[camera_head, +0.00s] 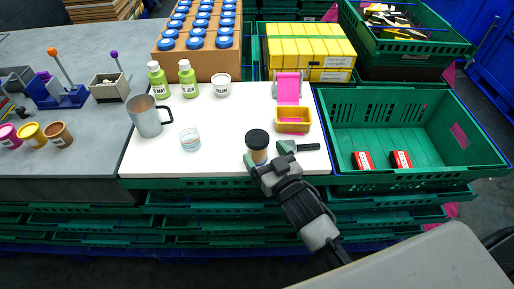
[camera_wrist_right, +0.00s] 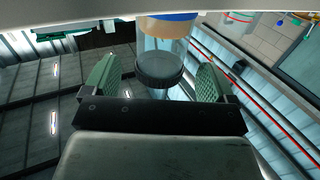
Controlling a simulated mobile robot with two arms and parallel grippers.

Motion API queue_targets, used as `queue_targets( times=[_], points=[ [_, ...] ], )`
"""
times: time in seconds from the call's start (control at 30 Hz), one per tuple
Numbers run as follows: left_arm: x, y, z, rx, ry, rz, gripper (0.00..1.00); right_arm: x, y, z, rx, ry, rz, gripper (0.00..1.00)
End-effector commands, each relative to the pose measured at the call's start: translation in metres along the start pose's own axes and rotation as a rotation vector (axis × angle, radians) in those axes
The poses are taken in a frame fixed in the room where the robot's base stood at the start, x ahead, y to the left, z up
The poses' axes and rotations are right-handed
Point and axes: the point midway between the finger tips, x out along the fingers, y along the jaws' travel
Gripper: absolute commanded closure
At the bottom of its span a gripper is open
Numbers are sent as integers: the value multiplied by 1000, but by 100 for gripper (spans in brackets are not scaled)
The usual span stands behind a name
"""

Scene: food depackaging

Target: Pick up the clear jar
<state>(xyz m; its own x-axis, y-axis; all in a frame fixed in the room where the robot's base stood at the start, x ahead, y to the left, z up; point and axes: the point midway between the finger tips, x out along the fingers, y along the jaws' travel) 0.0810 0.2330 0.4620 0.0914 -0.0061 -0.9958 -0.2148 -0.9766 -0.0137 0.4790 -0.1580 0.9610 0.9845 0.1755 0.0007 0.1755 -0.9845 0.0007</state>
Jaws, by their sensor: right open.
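A jar with a black lid (camera_head: 257,137) and see-through walls with brownish contents stands at the front of the white board. My right gripper (camera_head: 268,157) is open at this jar, with one finger in front of its lower part. In the right wrist view the clear jar (camera_wrist_right: 162,48) shows lid down between the two spread fingers of the right gripper (camera_wrist_right: 155,78), and I cannot tell whether either touches it. A small clear glass (camera_head: 190,140) stands farther left on the board. My left gripper is not in view.
A green crate (camera_head: 420,120) with two red-and-black items stands to the right.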

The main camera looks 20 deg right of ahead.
Motion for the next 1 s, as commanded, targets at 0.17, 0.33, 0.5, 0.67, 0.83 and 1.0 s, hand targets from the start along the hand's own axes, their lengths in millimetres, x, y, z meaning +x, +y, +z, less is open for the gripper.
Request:
queue_targets(
  times=[0.17,0.33,0.5,0.67,0.83,1.0],
  points=[
    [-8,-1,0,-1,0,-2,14,28,-1,5,1,1,0,14],
    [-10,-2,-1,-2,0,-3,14,42,-1,6,0,0,-1,14],
    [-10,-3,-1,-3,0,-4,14,43,-1,8,1,-1,-1,14],
    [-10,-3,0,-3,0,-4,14,43,-1,8,1,-1,-1,29],
    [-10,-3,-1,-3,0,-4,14,43,-1,8,1,-1,-1,55],
    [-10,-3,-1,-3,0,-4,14,43,-1,7,1,-1,-1,72]
  ],
)
